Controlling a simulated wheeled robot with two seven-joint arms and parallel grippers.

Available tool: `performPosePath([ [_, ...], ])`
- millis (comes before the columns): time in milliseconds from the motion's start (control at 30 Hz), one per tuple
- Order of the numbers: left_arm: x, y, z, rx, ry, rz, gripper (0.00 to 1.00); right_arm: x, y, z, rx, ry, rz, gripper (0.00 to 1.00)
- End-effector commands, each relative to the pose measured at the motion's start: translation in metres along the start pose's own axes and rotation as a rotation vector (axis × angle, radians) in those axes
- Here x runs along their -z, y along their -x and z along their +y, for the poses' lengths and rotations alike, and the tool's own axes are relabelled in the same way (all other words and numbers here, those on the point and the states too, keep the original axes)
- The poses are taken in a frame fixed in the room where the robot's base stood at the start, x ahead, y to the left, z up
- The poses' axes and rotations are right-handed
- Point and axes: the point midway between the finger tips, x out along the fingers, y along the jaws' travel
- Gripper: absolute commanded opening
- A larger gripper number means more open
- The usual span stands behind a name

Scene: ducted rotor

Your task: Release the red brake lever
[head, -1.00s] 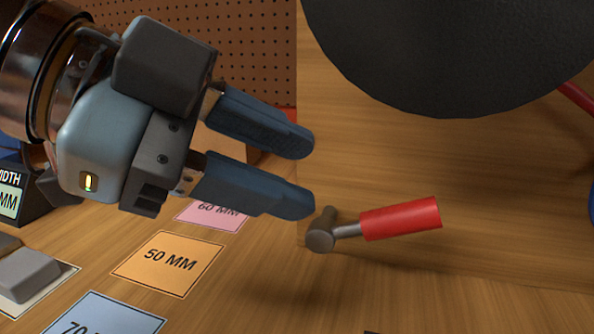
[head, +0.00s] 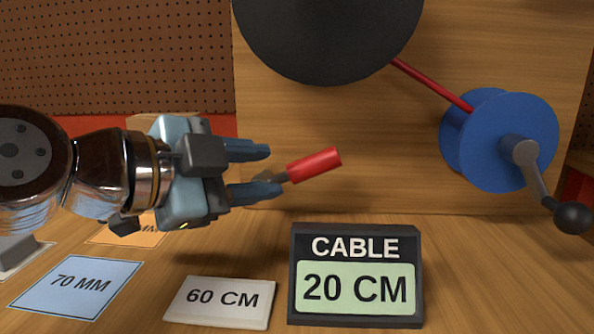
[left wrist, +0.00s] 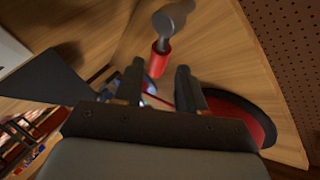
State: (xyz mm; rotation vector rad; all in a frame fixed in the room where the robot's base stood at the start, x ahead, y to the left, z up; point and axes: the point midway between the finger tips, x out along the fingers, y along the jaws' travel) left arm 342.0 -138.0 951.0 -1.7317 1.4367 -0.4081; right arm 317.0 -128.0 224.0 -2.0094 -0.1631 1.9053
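The brake lever has a red cylindrical handle (head: 315,164) on a short grey arm, in front of the wooden panel. It slants up to the right in the head view. My left gripper (head: 269,169) is open and empty, just left of the handle. Its lower finger overlaps the lever's grey pivot end, which is partly hidden. In the left wrist view the red handle (left wrist: 158,61) points toward the gap between the two spread fingers (left wrist: 160,78), and the grey pivot (left wrist: 170,22) lies beyond it. I cannot tell whether a finger touches the lever. My right gripper is not in view.
A large black disc (head: 330,35) hangs above the lever. A red cable (head: 432,84) runs from it to a blue reel (head: 512,145) with a black-knobbed crank (head: 573,217). A "CABLE 20 CM" display (head: 357,276), a "60 CM" plate (head: 219,302) and a "70 MM" card (head: 75,285) are in front.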

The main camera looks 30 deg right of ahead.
Motion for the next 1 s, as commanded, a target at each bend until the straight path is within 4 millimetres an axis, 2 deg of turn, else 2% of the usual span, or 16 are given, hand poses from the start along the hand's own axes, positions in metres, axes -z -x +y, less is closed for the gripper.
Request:
performPosePath([
  [100, 0.001, -0.028, 0.000, -0.003, 0.000, -0.001, 0.40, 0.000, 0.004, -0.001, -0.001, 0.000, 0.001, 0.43],
  [300, 0.000, -0.060, -0.001, -0.001, 0.001, 0.000, 0.40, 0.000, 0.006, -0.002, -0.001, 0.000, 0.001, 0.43],
  [500, 0.001, -0.072, 0.000, 0.001, -0.001, 0.000, 0.40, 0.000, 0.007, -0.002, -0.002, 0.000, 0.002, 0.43],
  [733, 0.000, -0.072, 0.000, 0.001, 0.000, 0.000, 0.40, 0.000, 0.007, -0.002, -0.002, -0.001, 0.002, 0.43],
  [1000, 0.000, -0.072, 0.000, 0.000, 0.000, 0.000, 0.00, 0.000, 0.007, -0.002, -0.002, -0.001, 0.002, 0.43],
])
